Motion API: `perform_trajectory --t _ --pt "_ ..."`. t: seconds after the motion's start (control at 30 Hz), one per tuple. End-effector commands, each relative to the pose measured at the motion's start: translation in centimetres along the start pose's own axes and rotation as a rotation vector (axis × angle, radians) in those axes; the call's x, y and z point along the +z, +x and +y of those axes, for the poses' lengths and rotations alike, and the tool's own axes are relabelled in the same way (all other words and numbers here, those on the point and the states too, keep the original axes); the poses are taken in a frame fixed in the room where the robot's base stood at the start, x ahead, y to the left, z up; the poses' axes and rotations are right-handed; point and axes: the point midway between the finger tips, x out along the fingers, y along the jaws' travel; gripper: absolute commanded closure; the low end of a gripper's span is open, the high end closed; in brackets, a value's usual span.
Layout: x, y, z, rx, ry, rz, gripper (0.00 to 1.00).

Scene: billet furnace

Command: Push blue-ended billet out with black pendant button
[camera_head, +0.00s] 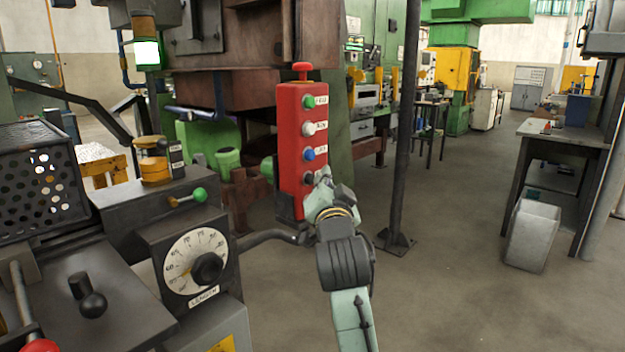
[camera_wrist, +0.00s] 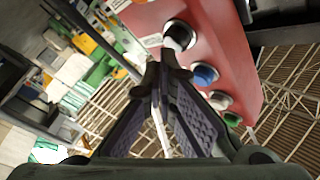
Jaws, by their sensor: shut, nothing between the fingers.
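In the wrist view my gripper (camera_wrist: 164,72) is shut and empty. I see no blue-ended billet in either view.
A grey machine with a dial (camera_head: 196,262), a green-knobbed lever (camera_head: 190,197) and a ball handle (camera_head: 88,296) stands at left. A dark post (camera_head: 400,130) rises right of the pendant. A grey bin (camera_head: 532,236) stands by a bench at right. The floor between is clear.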

Motion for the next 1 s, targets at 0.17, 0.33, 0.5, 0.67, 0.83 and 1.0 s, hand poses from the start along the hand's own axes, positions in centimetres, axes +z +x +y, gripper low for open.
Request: perform_trajectory --t 0.17,0.33,0.5,0.67,0.83,1.0 --pt "0.02 0.00 0.03 0.001 0.000 0.000 1.00" --pt "0.07 0.10 -0.03 0.001 0.000 0.000 1.00" --pt "0.18 0.25 -0.13 0.001 0.000 -0.001 1.00" --pt "0.30 0.39 -0.24 0.001 0.000 -0.001 1.00" --pt "0.42 0.53 -0.35 0.001 0.000 -0.002 1.00" --pt "0.53 0.67 -0.45 0.001 0.000 -0.002 1.00"
